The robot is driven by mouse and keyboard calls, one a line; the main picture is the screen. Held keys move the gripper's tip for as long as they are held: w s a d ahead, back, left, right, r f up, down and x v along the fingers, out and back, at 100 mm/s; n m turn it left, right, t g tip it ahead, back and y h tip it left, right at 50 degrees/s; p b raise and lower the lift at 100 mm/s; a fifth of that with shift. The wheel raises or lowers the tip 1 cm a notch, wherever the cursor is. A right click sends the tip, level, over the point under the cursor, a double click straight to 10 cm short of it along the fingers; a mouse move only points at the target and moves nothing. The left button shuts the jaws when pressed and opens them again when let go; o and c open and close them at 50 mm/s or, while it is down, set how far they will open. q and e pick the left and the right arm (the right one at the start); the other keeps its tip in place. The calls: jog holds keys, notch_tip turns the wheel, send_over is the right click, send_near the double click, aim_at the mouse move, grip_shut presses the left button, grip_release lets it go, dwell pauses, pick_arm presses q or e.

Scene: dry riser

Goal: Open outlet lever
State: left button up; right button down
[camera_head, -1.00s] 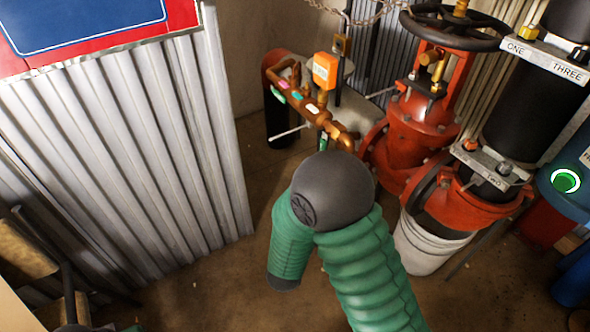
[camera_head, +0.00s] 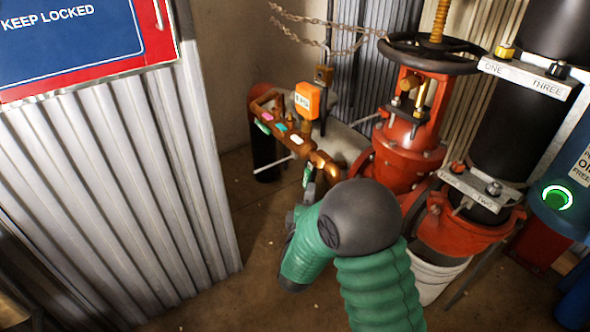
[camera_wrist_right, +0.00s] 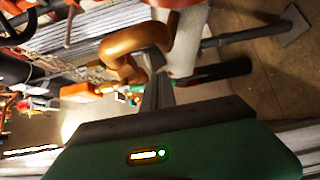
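A copper outlet pipe (camera_head: 286,130) with coloured tags runs below an orange box (camera_head: 308,99) at centre. A small green lever (camera_head: 307,174) hangs near its lower bend. My right gripper (camera_head: 309,190) is just below this lever, largely behind my green arm; I cannot tell whether it touches it. In the right wrist view the right gripper's grey fingers (camera_wrist_right: 158,92) stand close together, just below the copper bend (camera_wrist_right: 135,52). They look shut, with nothing clearly held. The lever is not clear there. My left gripper is out of view.
A red valve (camera_head: 405,145) with a black handwheel (camera_head: 430,52) stands right of the pipe, close to my arm. A white bucket (camera_head: 435,275) is below it. A corrugated metal panel (camera_head: 110,190) fills the left. Bare floor lies between.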

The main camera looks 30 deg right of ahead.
jog(key=w+r+p, duration=0.5)
jog(key=w+p, duration=0.1)
jog(key=w, duration=0.1)
jog(key=s+a+f+p, duration=0.1)
jog(key=a+p, duration=0.1)
jog(key=a, duration=0.4)
jog(key=shift+a+f, duration=0.35)
dwell(0.4)
